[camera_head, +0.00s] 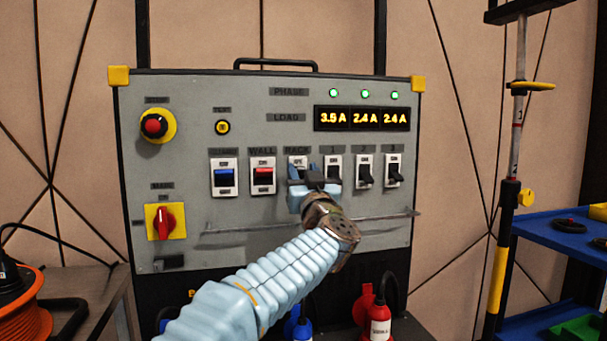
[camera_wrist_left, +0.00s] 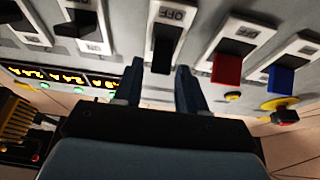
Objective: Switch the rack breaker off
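The rack breaker (camera_head: 297,163) is under the RACK label on the grey panel (camera_head: 260,100), mostly hidden behind my left gripper in the head view. In the left wrist view, which looks inverted, it is a black lever (camera_wrist_left: 164,45) in a white frame marked OFF, beside a red one. I cannot tell its switch position for sure. My left gripper (camera_head: 312,181) is at the panel in front of it. In the wrist view its two fingers (camera_wrist_left: 158,88) are apart, with the lever in line with the gap; contact is unclear. My right gripper is not in view.
The red wall breaker (camera_head: 263,175) and a blue breaker (camera_head: 224,177) sit left of it; black breakers 1 (camera_head: 333,168), 2 (camera_head: 364,172) and 3 (camera_head: 394,172) sit right. A thin horizontal rail (camera_head: 390,216) runs below. A red rotary switch (camera_head: 164,221) and emergency stop (camera_head: 154,126) are at left.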

